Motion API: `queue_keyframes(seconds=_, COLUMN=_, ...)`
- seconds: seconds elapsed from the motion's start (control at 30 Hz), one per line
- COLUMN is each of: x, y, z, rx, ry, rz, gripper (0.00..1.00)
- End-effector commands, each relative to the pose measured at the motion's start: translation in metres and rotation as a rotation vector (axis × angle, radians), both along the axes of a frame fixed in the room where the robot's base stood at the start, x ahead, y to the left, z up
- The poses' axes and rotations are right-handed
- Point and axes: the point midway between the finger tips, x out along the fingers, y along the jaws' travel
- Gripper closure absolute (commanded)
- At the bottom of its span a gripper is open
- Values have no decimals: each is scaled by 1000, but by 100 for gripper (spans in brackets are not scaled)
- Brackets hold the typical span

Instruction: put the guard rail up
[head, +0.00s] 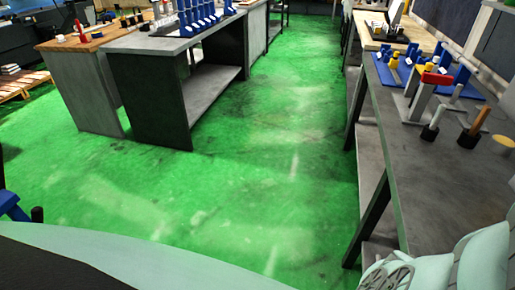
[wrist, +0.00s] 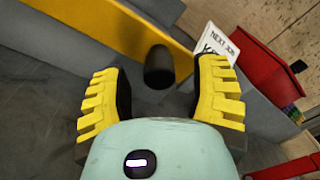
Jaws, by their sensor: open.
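My gripper (wrist: 162,82) shows in the wrist view with its two yellow toothed fingers wide apart and nothing held between them. A short black cylinder (wrist: 159,68), like a knob or grip end, shows in the gap between the fingers, apart from both. A long yellow bar (wrist: 118,28) runs slanting across the top left behind it, against grey surfaces; it may be the guard rail, but I cannot tell for certain. I cannot tell whether the black cylinder joins the yellow bar. No guard rail is recognizable in the head view.
In the wrist view, a white "NEXT JOB" card (wrist: 215,42) and a red box-like object (wrist: 262,62) are at the right. In the head view, a grey bench (head: 440,180) with tools stands right, another workbench (head: 150,42) upper left. The green floor (head: 270,140) between them is clear.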

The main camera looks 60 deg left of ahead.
Motion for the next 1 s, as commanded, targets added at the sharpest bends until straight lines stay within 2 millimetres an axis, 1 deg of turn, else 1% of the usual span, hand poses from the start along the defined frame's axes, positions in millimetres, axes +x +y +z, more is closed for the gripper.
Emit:
queue_keyframes(seconds=0.03, x=3, y=-5, z=0, rx=-1, ry=-2, rz=-3, gripper=39)
queue_keyframes(seconds=0.2, x=9, y=-13, z=-1, rx=2, ry=-1, rz=-1, gripper=39)
queue_keyframes(seconds=0.53, x=10, y=-15, z=0, rx=1, ry=1, rz=-1, gripper=39)
queue_keyframes(seconds=0.57, x=10, y=-15, z=0, rx=1, ry=1, rz=-1, gripper=36)
queue_keyframes(seconds=1.0, x=11, y=-15, z=0, rx=1, ry=0, rz=-1, gripper=81)
